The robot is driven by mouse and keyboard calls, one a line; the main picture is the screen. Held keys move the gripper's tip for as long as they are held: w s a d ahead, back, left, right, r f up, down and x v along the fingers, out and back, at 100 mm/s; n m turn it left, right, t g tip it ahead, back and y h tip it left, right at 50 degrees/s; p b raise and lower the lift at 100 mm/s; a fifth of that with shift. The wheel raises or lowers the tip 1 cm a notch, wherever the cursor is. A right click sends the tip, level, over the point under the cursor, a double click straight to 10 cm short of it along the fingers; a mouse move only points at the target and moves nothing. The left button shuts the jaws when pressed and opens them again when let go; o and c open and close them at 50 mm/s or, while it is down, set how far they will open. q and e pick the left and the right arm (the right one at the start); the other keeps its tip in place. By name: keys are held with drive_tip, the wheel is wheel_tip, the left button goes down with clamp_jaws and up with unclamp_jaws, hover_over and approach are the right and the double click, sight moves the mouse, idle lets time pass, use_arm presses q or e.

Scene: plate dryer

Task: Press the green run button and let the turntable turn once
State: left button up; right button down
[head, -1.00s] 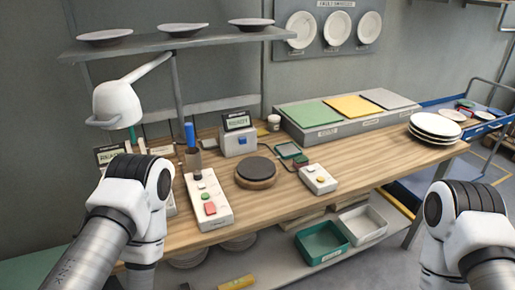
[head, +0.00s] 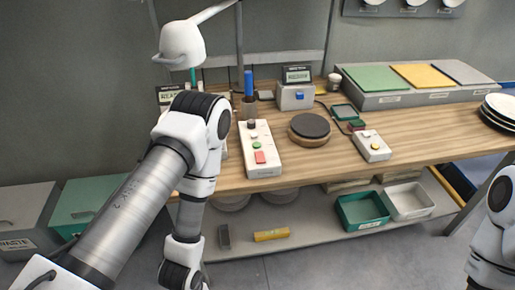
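The green run button (head: 257,146) sits on a white control box (head: 268,170) on the workbench, between a black knob (head: 252,124) and a red square button (head: 260,158). The turntable (head: 310,127), a dark round disc on a wooden base, stands to the right of the box and holds nothing. My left arm is at the left, in front of the bench edge, and bends downward. My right arm shows only partly at the right edge. Neither gripper can be seen.
A smaller white box with a yellow button (head: 373,146) lies right of the turntable. A display unit (head: 296,95) is at the back. Stacked plates (head: 500,110) are at the far right.

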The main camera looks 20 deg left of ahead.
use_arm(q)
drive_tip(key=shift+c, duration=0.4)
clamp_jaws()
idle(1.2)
